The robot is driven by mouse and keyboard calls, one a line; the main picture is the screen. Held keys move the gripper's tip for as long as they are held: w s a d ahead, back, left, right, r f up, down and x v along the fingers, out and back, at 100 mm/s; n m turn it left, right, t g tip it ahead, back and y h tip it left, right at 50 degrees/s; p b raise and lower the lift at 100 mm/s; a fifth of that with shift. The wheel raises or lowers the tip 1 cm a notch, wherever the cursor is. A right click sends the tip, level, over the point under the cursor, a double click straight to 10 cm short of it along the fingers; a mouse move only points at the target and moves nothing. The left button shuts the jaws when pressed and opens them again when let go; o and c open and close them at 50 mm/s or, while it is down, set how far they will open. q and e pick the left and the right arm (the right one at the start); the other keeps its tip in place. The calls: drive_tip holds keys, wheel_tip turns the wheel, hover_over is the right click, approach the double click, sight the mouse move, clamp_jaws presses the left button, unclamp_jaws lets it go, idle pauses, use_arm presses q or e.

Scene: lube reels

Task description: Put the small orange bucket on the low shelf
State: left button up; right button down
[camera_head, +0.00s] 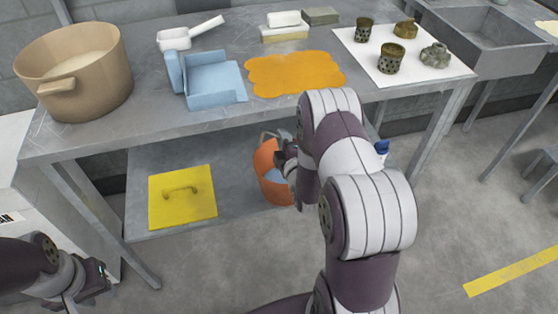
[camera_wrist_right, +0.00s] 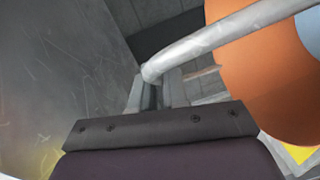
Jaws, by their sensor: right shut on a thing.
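The small orange bucket (camera_head: 266,170) is at the right part of the low shelf (camera_head: 234,188) in the head view, with something light blue inside. Whether its base touches the shelf is hard to tell, as my right arm covers part of it. My right gripper (camera_head: 288,158) is at the bucket's upper right side. In the right wrist view, the gripper (camera_wrist_right: 155,92) is shut on the grey bar handle, and the orange bucket wall (camera_wrist_right: 245,65) is to the right. My left gripper (camera_head: 92,284) is low at the left, away from the bucket; its fingers are unclear.
Table legs (camera_head: 438,125) stand at the sides.

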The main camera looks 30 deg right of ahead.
drive_tip(key=shift+s+a+f+b, duration=0.2)
drive_tip(key=shift+a+f+b, duration=0.15)
drive_tip(key=shift+f, duration=0.55)
drive_tip(key=shift+s+a+f+b, duration=0.2)
drive_tip(key=shift+a+f, duration=0.15)
drive_tip(key=shift+f, duration=0.55)
drive_tip(key=shift+s+a+f+b, duration=0.2)
drive_tip(key=shift+a+f+b, duration=0.15)
drive_tip(key=shift+f, duration=0.7)
drive_tip(key=c, duration=1.1)
unclamp_jaws()
